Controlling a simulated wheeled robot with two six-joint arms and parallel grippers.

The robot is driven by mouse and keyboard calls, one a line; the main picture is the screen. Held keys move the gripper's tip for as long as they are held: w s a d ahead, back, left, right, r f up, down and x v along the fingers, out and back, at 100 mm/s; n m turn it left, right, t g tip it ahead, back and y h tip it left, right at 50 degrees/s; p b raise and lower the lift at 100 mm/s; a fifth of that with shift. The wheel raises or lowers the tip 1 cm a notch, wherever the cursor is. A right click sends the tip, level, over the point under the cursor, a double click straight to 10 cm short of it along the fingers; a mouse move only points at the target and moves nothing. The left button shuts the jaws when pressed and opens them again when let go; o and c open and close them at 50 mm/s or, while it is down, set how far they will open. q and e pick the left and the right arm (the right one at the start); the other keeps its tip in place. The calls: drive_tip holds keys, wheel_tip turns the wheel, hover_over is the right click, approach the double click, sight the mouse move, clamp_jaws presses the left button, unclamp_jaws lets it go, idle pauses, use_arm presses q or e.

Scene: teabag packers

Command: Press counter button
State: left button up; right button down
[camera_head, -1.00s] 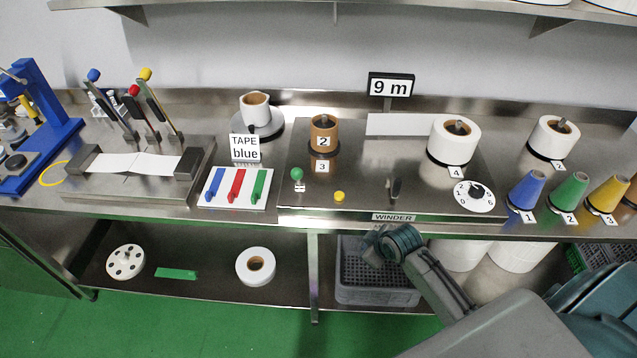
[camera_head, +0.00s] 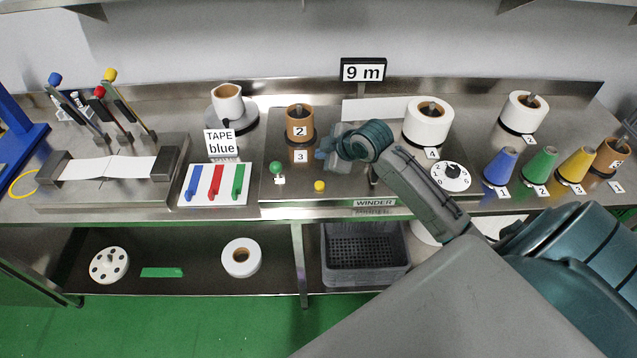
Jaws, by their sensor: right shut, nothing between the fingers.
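The winder (camera_head: 375,203) is a flat metal plate in the middle of the bench. A small round yellow button (camera_head: 319,186) sits near its front edge; no label tells whether this is the counter button. A small green-topped knob (camera_head: 276,168) stands to its left. My right gripper (camera_head: 325,150) is shut and empty. My arm hides part of the winder plate. My left gripper is out of view.
A "9 m" sign (camera_head: 363,70) stands at the back. White rolls (camera_head: 429,121) and coloured cones (camera_head: 502,166) stand to the right. A board with blue, red and green bars (camera_head: 213,198) lies left of the winder. A grey crate (camera_head: 364,262) is on the shelf below.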

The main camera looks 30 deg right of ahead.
drive_tip(key=shift+s, duration=0.1)
drive_tip(key=b, duration=0.7)
hover_over(323, 186)
wheel_tip(323, 186, down, 7)
drive_tip(key=shift+f, duration=0.1)
drive_tip(key=shift+f+b, duration=0.3)
drive_tip(key=shift+f, duration=0.55)
drive_tip(key=shift+f, duration=0.15)
idle(0.9)
drive_tip(key=shift+a+f, duration=0.1)
drive_tip(key=shift+f, duration=0.2)
drive_tip(key=shift+f, duration=0.5)
idle(0.8)
drive_tip(key=shift+r+p, duration=0.75)
drive_tip(key=shift+r, duration=0.2)
